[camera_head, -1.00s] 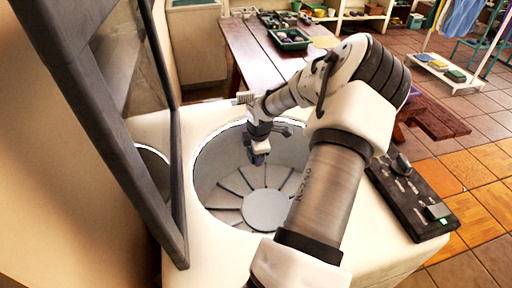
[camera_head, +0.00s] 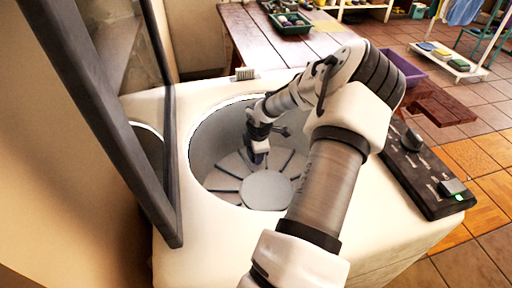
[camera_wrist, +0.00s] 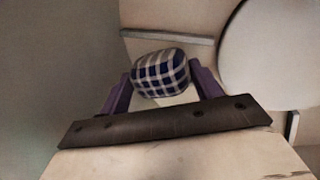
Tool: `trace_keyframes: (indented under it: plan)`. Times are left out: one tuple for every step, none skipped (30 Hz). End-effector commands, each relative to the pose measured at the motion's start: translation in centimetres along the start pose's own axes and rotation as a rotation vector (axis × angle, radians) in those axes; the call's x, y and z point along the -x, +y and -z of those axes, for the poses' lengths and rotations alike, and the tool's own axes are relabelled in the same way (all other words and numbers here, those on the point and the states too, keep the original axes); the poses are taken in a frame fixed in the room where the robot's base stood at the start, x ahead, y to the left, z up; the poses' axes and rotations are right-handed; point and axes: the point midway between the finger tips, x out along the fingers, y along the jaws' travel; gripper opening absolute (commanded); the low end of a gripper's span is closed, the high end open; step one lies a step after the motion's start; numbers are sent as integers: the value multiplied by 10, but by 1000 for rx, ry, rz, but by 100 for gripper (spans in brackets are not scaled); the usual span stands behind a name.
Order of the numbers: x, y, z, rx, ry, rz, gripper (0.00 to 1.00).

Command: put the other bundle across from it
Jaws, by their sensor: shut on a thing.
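My gripper (camera_head: 257,157) reaches down into the open drum (camera_head: 213,148) of a white top-loading washer. In the wrist view its purple fingers (camera_wrist: 161,86) are shut on a blue-and-white checked bundle (camera_wrist: 160,72). The drum floor has dark radial ribs and a pale round centre disc (camera_head: 267,188). The gripper is at the far side of that disc, near the back wall. Whether the bundle touches the floor I cannot tell. No second bundle shows in the drum; my arm covers part of its right side.
The dark-framed lid (camera_head: 172,205) stands open at the left. A control panel (camera_head: 415,165) with knobs lies along the right edge. A small brush-like item (camera_head: 244,73) sits on the back rim. Behind are a wooden table (camera_head: 262,48), a green tray (camera_head: 290,24) and a purple tub (camera_head: 401,67).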

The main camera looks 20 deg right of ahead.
Motion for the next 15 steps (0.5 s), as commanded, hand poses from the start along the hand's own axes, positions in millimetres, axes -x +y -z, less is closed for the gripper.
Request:
trace_keyframes:
  plan:
    - [0, 0, 0, 0, 0, -1, 35]
    - [0, 0, 0, 0, 0, -1, 35]
    - [0, 1, 0, 0, 0, -1, 35]
    - [0, 0, 0, 0, 0, -1, 35]
    - [0, 0, 0, 0, 0, -1, 35]
    - [0, 0, 0, 0, 0, -1, 35]
    - [0, 0, 0, 0, 0, -1, 68]
    - [0, 0, 0, 0, 0, -1, 72]
    - [0, 0, 0, 0, 0, -1, 77]
    - [0, 0, 0, 0, 0, -1, 81]
    - [0, 0, 0, 0, 0, -1, 85]
    - [0, 0, 0, 0, 0, 0, 90]
    - [0, 0, 0, 0, 0, -1, 90]
    - [0, 0, 0, 0, 0, -1, 90]
    - [0, 0, 0, 0, 0, -1, 90]
